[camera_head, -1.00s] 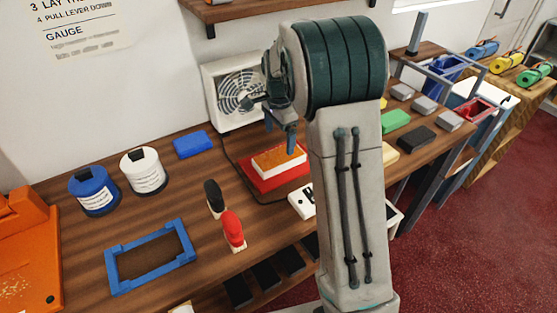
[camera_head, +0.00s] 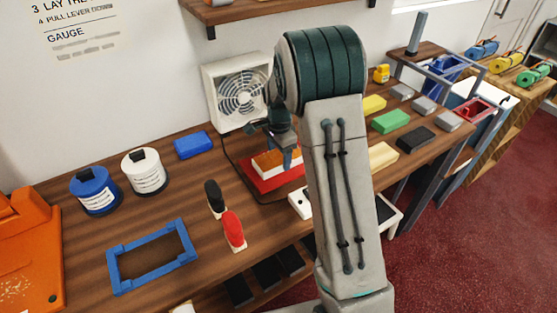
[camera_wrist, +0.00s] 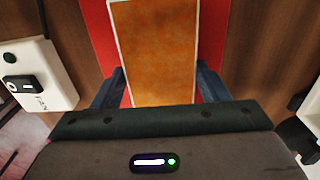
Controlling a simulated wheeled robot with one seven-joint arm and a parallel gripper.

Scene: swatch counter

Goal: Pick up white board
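A white-edged board (camera_head: 268,163) with an orange-brown top lies on a flat red base (camera_head: 252,180) on the wooden counter. It fills the top middle of the wrist view (camera_wrist: 157,45), with the red base (camera_wrist: 97,30) showing on both sides. My gripper (camera_head: 287,158) is low over the right part of the board. In the wrist view my gripper (camera_wrist: 158,88) is open, one finger on each side of the board's near end, with a gap to each side. The board's nearest end is hidden behind the gripper body.
A white fan (camera_head: 238,92) stands behind the base. A white switch box (camera_wrist: 35,75) is close by on the left in the wrist view. Black (camera_head: 214,198) and red (camera_head: 233,230) handled tools, a blue frame (camera_head: 150,258) and two tubs stand to the left. Coloured blocks lie right.

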